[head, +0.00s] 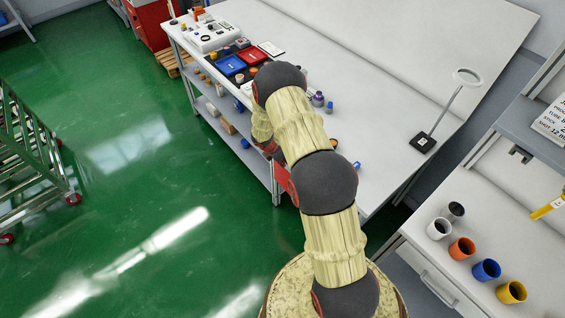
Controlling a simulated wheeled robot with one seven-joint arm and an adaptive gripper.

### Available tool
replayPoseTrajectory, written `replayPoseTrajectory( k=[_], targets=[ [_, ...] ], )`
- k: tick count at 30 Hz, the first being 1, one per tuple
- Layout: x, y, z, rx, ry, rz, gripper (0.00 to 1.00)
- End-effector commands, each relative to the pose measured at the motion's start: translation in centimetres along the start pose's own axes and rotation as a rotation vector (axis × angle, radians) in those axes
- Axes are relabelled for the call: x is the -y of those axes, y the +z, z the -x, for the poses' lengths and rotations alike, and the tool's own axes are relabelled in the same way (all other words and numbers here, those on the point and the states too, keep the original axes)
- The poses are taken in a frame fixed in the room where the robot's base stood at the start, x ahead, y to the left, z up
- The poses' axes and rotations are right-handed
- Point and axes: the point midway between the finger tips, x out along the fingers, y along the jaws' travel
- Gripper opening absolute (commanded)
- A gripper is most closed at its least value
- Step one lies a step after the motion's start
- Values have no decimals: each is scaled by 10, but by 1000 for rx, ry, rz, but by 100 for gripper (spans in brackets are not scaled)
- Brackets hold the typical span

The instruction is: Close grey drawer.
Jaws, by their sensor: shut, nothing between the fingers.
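A pale grey drawer front (425,278) with a bar handle shows under the near edge of the right-hand bench. From this angle I cannot tell how far it stands open, or whether it is the grey drawer. My arm rises from the bottom middle, bends at a dark joint in front of the long table, and folds down behind itself. My gripper is hidden behind my arm links, so its fingers do not show. The visible part of my arm is left of the drawer front and apart from it.
Several coloured cups (486,270) stand on the right bench (409,231). The green floor (140,190) between is clear.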

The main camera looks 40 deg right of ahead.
Motion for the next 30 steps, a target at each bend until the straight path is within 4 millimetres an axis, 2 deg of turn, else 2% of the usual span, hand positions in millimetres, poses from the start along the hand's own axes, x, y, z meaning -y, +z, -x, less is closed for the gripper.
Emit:
replayPoseTrajectory(
  k=[8,15,24,30],
  targets=[
    [-2,-1,2,3,1,-1,0],
    [-8,-32,13,2,1,1,0],
    [-8,-32,80,1,1,-4,0],
    [-8,-32,105,2,-1,-4,0]
  ],
)
